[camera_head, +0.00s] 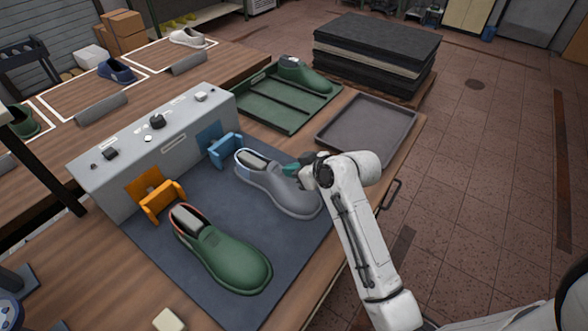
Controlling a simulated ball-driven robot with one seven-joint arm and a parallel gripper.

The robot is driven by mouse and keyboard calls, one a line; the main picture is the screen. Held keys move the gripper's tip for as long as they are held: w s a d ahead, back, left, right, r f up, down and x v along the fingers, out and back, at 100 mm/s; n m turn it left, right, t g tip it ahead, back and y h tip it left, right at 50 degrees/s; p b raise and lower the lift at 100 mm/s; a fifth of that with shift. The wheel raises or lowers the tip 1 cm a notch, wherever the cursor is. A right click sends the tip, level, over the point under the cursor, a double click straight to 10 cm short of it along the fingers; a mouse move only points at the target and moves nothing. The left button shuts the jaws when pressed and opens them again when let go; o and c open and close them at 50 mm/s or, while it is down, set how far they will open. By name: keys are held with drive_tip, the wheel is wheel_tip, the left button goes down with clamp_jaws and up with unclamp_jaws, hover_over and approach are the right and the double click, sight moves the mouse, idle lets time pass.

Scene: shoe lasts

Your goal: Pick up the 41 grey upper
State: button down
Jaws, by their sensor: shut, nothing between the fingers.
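A grey upper (285,193) lies on the dark blue mat (290,258), with its opening towards the grey box and its toe towards the lower right. A pale blue patch shows at its heel. I cannot read a size on it. My gripper (289,170) is at the far right side of the grey upper, by its middle, shut and with nothing in it. I cannot tell whether the fingertips touch the upper. A green upper (225,255) lies on the same mat to the lower left, apart from the grey one.
A grey box (150,150) with knobs, an orange holder (160,198) and a blue holder (223,150) stands behind the uppers. A green tray (270,103) holds another green shoe (303,75). An empty dark tray (368,128) lies to its right. Black slabs (375,50) are stacked behind.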

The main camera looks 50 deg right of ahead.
drive_tip(key=s+b, duration=0.3)
drive_tip(key=s, duration=0.9)
drive_tip(key=shift+r, duration=0.2)
